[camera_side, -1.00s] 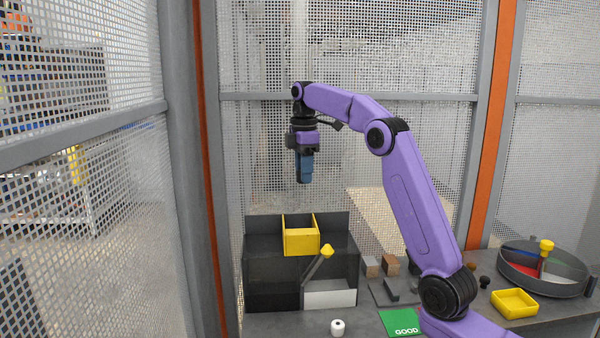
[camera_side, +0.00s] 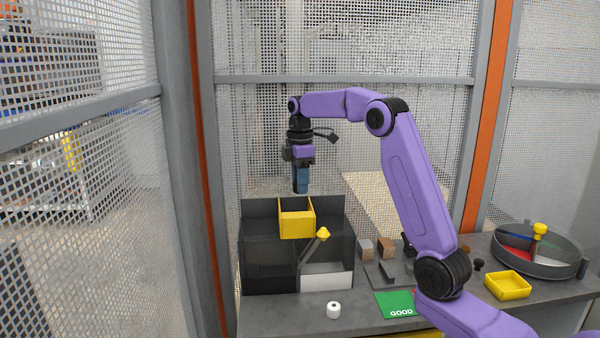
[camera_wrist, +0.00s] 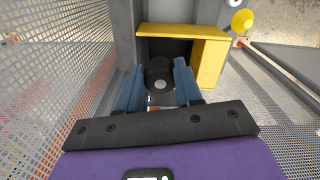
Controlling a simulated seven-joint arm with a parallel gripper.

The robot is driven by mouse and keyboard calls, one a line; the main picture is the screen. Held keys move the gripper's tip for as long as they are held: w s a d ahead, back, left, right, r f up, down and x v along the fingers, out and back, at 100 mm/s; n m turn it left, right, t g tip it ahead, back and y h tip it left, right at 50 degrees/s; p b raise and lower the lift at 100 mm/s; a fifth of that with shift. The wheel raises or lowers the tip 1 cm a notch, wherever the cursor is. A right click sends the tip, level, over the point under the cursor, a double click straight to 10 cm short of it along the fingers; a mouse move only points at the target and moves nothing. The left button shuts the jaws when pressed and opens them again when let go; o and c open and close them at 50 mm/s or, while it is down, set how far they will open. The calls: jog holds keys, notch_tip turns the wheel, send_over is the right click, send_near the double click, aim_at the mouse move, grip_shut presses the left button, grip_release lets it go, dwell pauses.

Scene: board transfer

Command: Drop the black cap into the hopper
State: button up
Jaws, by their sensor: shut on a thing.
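The black cap (camera_wrist: 160,75) shows in the wrist view between the two blue fingers of my gripper (camera_wrist: 159,84), which is shut on it. In the side view the fingers (camera_side: 300,188) point straight down, and the cap cannot be made out there. The yellow hopper (camera_side: 297,226) is an open-topped box at the top of a dark grey bin unit. My gripper is above the hopper with a small gap. In the wrist view the hopper's yellow wall (camera_wrist: 210,65) lies just beyond and to the right of the cap.
The dark bin unit (camera_side: 268,255) has a yellow-tipped lever (camera_side: 322,234) below the hopper. A white round part (camera_side: 333,310) and a green GOOD mat (camera_side: 396,304) lie in front. A yellow tray (camera_side: 508,286) and a round divided dish (camera_side: 553,266) stand at right. Mesh panels enclose the cell.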

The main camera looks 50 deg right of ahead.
jog(key=shift+f, duration=1.75)
jog(key=o, duration=1.1)
jog(key=shift+r, duration=0.15)
jog(key=shift+w+d+r, duration=0.1)
jog(key=shift+r, duration=0.2)
jog(key=r, duration=1.1)
jog(key=shift+a, duration=0.2)
